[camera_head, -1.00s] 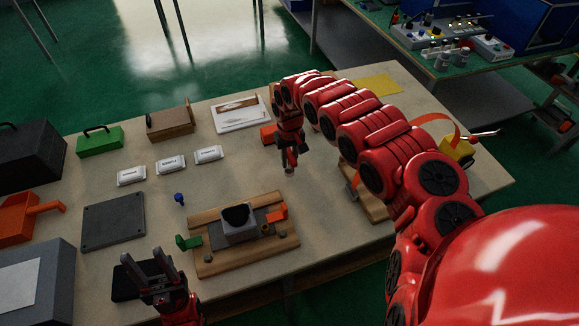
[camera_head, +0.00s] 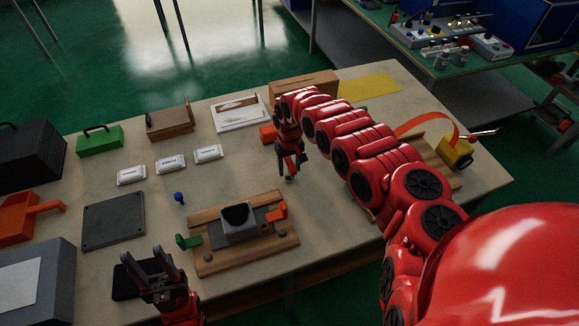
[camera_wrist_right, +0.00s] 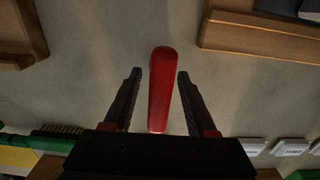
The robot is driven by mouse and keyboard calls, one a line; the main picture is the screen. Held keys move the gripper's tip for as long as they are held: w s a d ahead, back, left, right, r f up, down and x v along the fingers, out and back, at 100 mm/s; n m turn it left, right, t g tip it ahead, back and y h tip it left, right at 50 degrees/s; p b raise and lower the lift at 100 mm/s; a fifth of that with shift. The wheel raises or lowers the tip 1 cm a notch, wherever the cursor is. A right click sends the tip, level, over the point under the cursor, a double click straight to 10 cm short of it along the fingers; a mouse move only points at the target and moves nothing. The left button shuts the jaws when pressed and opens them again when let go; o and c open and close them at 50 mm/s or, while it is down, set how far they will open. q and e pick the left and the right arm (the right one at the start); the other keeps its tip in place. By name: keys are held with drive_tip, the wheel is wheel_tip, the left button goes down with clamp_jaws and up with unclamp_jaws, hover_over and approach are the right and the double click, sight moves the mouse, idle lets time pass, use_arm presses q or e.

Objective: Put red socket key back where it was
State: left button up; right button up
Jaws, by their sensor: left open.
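The red socket key (camera_wrist_right: 159,88) shows in the right wrist view as a long red bar between the two dark fingers of my right gripper (camera_wrist_right: 158,85). A gap shows on each side of the bar, so the fingers are apart and not closed on it. Whether the key stands or lies on the bench is unclear. My left gripper (camera_head: 151,268) is open and empty at the front left, over a dark pad.
The wooden fixture (camera_head: 218,264) with a grey block stands in front of my right gripper. An orange-red block (camera_head: 268,133) is just behind it. White labelled boxes (camera_head: 171,164) and a blue piece (camera_head: 179,198) lie to the left. Bare bench surrounds them.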

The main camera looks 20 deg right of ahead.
drive_tip(key=shift+r, duration=0.25)
wheel_tip(320, 180, up, 12)
drive_tip(key=shift+f+b, duration=0.1)
drive_tip(key=shift+b, duration=0.75)
